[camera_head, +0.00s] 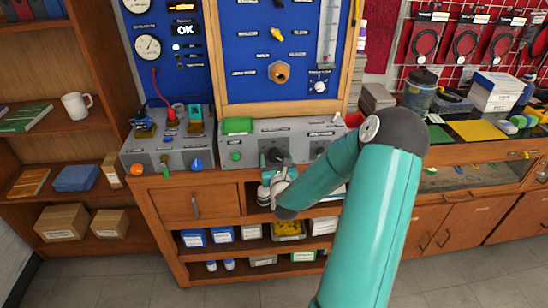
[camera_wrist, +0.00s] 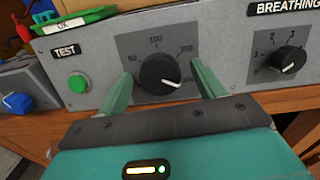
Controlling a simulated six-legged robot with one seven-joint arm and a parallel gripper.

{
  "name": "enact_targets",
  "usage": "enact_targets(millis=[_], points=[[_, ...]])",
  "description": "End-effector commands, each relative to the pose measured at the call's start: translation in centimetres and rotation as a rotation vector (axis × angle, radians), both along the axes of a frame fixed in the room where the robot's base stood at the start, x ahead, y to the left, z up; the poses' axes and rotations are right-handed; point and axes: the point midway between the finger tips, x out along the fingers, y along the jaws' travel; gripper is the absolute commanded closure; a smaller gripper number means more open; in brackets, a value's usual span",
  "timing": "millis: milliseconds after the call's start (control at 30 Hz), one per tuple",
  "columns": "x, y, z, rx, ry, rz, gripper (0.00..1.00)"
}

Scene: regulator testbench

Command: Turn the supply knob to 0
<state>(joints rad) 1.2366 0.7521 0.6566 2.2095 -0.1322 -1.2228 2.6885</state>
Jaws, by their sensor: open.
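A black round knob (camera_wrist: 159,72) with a white pointer mark sits on a dark dial plate (camera_wrist: 128,46) on the grey panel. Its pointer aims to the lower right. The small numbers around it are hard to read and no name label for it shows in the wrist view. My gripper (camera_wrist: 160,74) is open, with one green finger on each side of the knob. I cannot tell whether the fingers touch it. In the head view the knob (camera_head: 275,156) shows just above my gripper (camera_head: 276,176), which my arm partly hides.
A green TEST button (camera_wrist: 78,83) is left of the knob. A black BREATHING knob (camera_wrist: 289,60) is to the right. A green tray (camera_wrist: 70,22) lies on the panel's top. A wooden bench edge (camera_wrist: 285,103) runs below, close under my gripper.

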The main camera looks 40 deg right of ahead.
Motion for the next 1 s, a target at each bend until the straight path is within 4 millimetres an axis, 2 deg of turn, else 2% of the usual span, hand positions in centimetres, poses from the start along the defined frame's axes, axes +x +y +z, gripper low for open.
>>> enact_targets(millis=[367, 600, 1000], points=[[-0.32, 0.09, 0.01, 0.0, 0.0, 0.0, 0.32], [-0.28, 0.07, 0.01, 0.0, 0.0, 0.0, 0.77], [-0.09, -0.08, -0.01, -0.041, 0.029, 0.01, 0.76]])
